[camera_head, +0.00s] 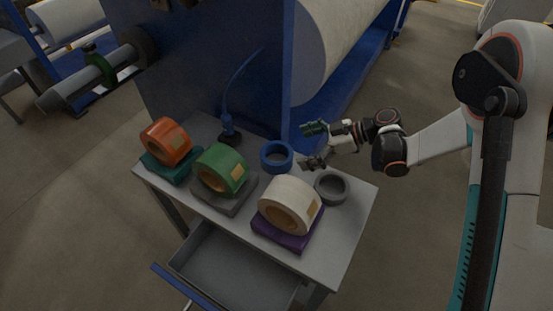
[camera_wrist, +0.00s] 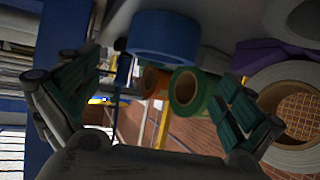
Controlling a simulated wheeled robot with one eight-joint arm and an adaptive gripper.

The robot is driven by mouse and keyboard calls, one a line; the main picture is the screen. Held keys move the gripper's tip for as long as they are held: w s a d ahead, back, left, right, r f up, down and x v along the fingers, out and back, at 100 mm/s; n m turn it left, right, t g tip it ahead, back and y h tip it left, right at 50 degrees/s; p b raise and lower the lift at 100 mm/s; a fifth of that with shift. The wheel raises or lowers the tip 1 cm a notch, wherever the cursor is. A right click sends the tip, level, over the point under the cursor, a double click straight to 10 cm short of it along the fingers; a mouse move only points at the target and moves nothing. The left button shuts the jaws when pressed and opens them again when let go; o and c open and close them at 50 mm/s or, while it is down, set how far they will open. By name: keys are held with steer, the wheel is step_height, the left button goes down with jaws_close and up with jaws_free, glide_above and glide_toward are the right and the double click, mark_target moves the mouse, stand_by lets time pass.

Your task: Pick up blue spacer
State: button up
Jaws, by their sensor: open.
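The blue spacer (camera_head: 277,157) is a short blue ring lying on the tabletop near its back edge, between the green roll and my arm. My gripper (camera_head: 308,145) is open and empty, just to the right of the spacer, with its fingers pointing toward it. In the wrist view the blue spacer (camera_wrist: 164,36) shows at the upper middle, between and beyond the open fingers of my gripper (camera_wrist: 160,95). The spacer is apart from both fingers.
A grey ring (camera_head: 332,188) lies right of the spacer. A white roll (camera_head: 291,199) on a purple base, a green roll (camera_head: 222,166) and an orange roll (camera_head: 165,139) stand along the table (camera_head: 345,222). An open drawer (camera_head: 235,262) is below. A blue machine panel (camera_head: 200,60) rises behind.

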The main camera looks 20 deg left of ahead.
mark_target(291, 153)
steer(key=b+x, duration=0.1)
steer(key=x, duration=0.3)
steer(key=b+x, duration=0.2)
steer(key=x, duration=0.2)
steer(key=shift+s+a+f, duration=0.15)
steer(key=shift+s+f, duration=0.05)
steer(key=shift+f, duration=0.15)
steer(key=shift+a+f, duration=0.1)
steer(key=shift+a, duration=0.25)
steer(key=c, duration=1.2)
